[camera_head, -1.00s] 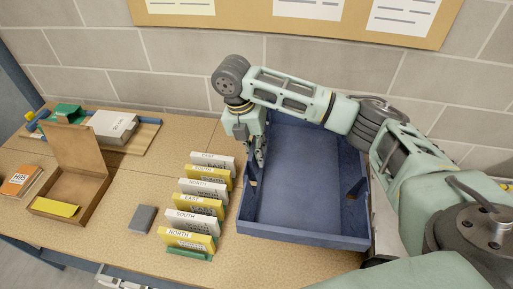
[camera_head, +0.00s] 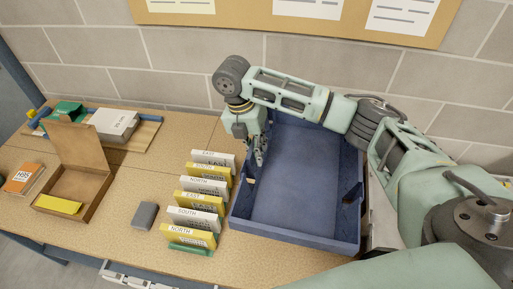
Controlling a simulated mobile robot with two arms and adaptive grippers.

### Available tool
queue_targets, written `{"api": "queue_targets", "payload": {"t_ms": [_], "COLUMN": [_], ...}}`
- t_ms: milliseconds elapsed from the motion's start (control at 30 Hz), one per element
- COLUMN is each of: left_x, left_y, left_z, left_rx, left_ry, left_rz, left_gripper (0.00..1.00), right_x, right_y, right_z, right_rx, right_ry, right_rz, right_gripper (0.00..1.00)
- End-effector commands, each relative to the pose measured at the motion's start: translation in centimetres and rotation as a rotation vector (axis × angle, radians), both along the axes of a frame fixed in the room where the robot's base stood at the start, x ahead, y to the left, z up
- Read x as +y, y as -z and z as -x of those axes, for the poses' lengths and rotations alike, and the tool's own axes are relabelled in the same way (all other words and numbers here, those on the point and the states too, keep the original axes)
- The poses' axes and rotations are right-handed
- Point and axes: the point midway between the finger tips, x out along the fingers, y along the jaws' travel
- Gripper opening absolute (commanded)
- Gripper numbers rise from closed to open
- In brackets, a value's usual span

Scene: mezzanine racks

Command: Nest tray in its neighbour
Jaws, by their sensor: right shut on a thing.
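A large blue tray (camera_head: 295,190) with raised walls lies on the right part of the bench, its open side up. Dark notched pieces show at its left and right walls. My right gripper (camera_head: 259,158) points down at the tray's left wall, near the back, and is shut on that wall. My forearm passes over the tray's back end and hides it. I cannot tell from this view whether a second tray sits under or inside this one. My left gripper is not in view.
A rack of white and yellow labelled cards (camera_head: 207,186) stands close to the tray's left side. A grey block (camera_head: 145,216), an open cardboard box (camera_head: 93,187) and an orange box (camera_head: 22,178) are further left. A block wall closes the back.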

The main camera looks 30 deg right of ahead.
Motion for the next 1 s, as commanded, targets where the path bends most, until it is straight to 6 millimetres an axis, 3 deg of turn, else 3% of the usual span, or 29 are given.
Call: {"api": "queue_targets", "payload": {"t_ms": [267, 700, 1000], "left_x": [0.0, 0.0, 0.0], "left_y": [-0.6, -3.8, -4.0], "left_z": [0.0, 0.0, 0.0], "left_rx": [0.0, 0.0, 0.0], "left_ry": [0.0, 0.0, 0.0], "left_rz": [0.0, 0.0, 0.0], "left_gripper": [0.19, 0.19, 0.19], "right_x": [-0.5, -4.4, -7.0], "right_y": [-0.3, -0.5, -0.1], "right_z": [0.3, 3.2, 5.0], "right_rx": [0.0, 0.002, -0.001], "right_ry": [0.001, 0.0, 0.002], "right_rz": [0.002, 0.002, 0.002], "right_gripper": [0.0, 0.0, 0.0]}}
